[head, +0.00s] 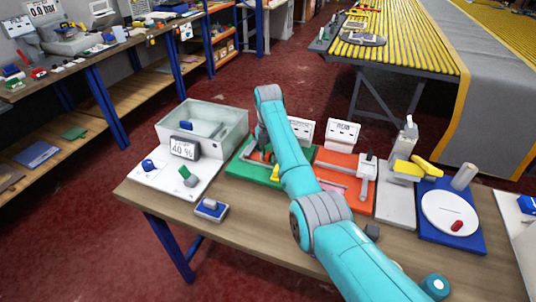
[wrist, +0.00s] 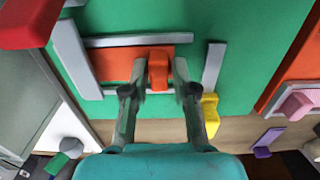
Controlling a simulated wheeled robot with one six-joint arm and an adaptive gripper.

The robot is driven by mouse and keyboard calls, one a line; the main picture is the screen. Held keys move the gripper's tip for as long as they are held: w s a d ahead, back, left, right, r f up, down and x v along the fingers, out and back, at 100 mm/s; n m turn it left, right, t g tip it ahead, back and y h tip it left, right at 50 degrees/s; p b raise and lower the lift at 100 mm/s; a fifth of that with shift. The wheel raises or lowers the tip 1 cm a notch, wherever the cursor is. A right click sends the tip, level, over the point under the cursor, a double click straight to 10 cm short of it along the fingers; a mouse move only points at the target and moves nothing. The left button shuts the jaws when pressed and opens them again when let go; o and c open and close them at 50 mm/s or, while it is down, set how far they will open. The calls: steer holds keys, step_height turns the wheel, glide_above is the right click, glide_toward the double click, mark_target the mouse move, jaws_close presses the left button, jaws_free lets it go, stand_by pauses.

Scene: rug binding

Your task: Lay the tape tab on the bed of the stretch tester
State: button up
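A green-based device (wrist: 240,40), also in the head view (head: 238,168), carries thin grey rails around a flat orange strip (wrist: 115,63). A raised orange-red block (wrist: 158,72) stands at the strip's right end. My gripper (wrist: 160,68) is open, with its two fingers on either side of this block and a narrow gap visible at the right. In the head view my arm hides most of the gripper. Which piece is the tape tab, and whether this green device is the stretch tester, I cannot tell.
A yellow piece (wrist: 210,112) stands close to my right finger. An orange-based device (head: 345,190) with a pink piece (wrist: 297,106) is to the right. A clear tank (head: 222,122) stands behind left. The front left of the table (head: 150,200) has free room.

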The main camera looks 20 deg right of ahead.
mark_target(268, 154)
steer(key=shift+o, duration=0.3)
steer(key=shift+r, duration=0.1)
step_height(268, 154, up, 12)
stand_by(0.5)
